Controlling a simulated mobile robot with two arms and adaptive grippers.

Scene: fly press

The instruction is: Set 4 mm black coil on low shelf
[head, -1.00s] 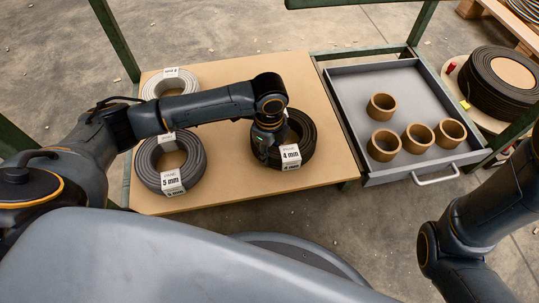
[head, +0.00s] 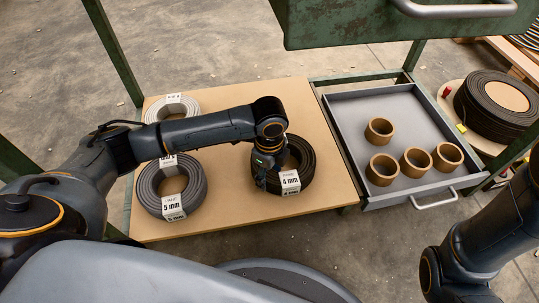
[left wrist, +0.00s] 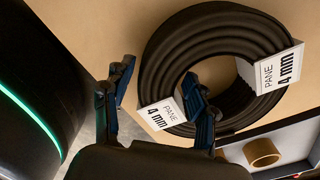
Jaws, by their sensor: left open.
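The 4 mm black coil (head: 305,160) lies flat at the right side of a brown board (head: 230,215), with white "4 mm" tags on it. I cannot tell whether this board is the low shelf. My left gripper (head: 266,178) is open at the coil's left side. In the left wrist view the black coil (left wrist: 165,60) fills the middle. There the gripper (left wrist: 160,100) has one finger outside the ring and the other over its hole, with a tagged part of the ring between them. Contact is unclear. My right arm shows at the right, its gripper out of frame.
A grey 5 mm coil (head: 198,190) and a lighter coil (head: 185,103) lie on the board's left. An open grey drawer (head: 345,115) with several brown rings is at the right. A green metal part (head: 390,25) hangs across the top. Green posts frame the board.

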